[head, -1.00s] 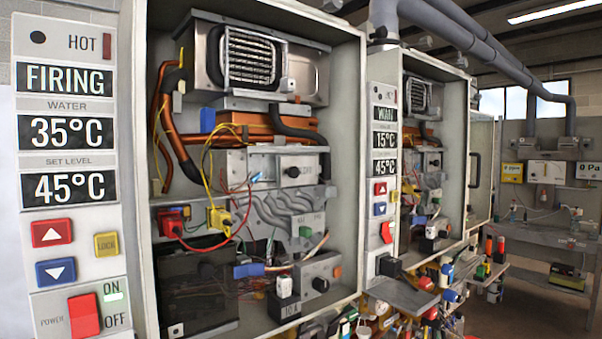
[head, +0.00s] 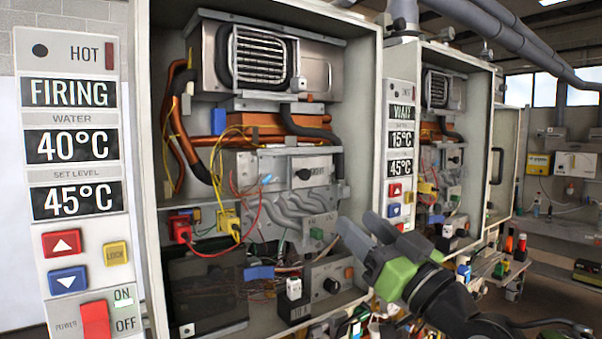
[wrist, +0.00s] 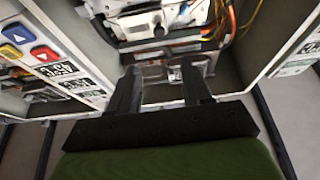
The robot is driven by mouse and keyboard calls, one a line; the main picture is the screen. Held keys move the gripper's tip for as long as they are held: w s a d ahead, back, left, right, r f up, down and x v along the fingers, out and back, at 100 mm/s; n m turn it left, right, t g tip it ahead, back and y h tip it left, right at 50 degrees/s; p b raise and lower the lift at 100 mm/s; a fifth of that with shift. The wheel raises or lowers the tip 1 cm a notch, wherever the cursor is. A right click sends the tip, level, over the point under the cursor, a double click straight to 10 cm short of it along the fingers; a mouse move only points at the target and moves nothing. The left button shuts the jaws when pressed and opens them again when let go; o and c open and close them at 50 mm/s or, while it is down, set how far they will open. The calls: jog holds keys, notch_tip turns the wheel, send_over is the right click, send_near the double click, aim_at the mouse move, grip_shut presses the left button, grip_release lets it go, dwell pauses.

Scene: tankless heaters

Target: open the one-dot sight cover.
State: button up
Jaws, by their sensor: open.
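The left heater's control panel (head: 85,180) has one black dot (head: 40,50) at its top and reads FIRING, 40°C water, 45°C set level. On that heater's metal burner box (head: 318,75), a small light metal tab (head: 298,84) sits beside the grille; I cannot tell for sure whether it is the sight cover, or whether it is shut. My gripper (head: 362,232) is in front of the heater's right edge, well below and right of the tab. It is open and empty. In the wrist view, its two dark fingers (wrist: 160,68) are apart, with a heater interior beyond.
The left cabinet's right wall (head: 368,130) stands near my gripper. A second heater (head: 450,130) reading 15°C is to the right. Wires and copper pipes fill the cabinet. Bottles and tools crowd the space below. A workbench (head: 565,228) stands far right.

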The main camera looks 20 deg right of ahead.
aim_at(307, 175)
jog(key=p+x, duration=0.8)
jog(key=x, duration=0.6)
jog(key=shift+d+r+p, duration=0.1)
jog(key=shift+p, duration=0.3)
jog(key=shift+w, duration=0.4)
grip_shut()
